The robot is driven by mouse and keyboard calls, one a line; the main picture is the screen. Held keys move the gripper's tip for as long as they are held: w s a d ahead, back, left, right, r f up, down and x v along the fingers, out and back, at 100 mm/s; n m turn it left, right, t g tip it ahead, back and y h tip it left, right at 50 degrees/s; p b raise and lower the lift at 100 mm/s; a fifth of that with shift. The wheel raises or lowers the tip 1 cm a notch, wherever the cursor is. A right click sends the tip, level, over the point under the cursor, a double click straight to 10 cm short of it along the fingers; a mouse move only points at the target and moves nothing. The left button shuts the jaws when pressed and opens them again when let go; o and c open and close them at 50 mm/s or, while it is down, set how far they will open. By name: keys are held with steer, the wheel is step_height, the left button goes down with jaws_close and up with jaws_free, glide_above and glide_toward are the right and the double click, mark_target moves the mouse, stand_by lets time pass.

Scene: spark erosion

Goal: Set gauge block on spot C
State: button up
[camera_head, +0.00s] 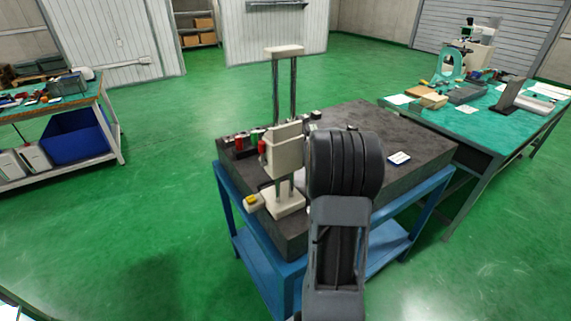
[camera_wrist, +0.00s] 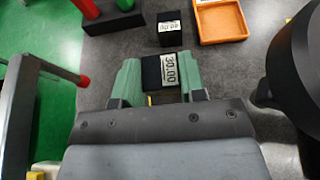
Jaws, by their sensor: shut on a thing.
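My gripper (camera_wrist: 160,84) is in the wrist view, with its two green fingers shut on a dark block with a white label reading 30.00 (camera_wrist: 169,68). The label looks like that of a gauge block. Another black block with a white label (camera_wrist: 169,28) stands just beyond the fingers, apart from the held one. In the head view my own arm covers the gripper and the held block. I cannot make out a spot marked C in either view.
The dark stone plate (camera_head: 420,157) rests on a blue stand (camera_head: 262,262). A beige column device (camera_head: 284,150) stands at its left side, close to my arm. An orange tray (camera_wrist: 220,22) lies beyond the fingers. A white card (camera_head: 399,158) lies on the clear right part.

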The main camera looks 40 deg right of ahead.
steer(key=shift+f+b, duration=0.35)
steer(key=shift+f, duration=2)
steer(key=shift+f, duration=0.2)
steer(key=o, duration=1.1)
steer(key=shift+r, duration=0.1)
steer(key=shift+r, duration=0.15)
steer(key=v, duration=1.1)
steer(key=shift+s, duration=0.4)
steer(key=shift+s+a, duration=0.1)
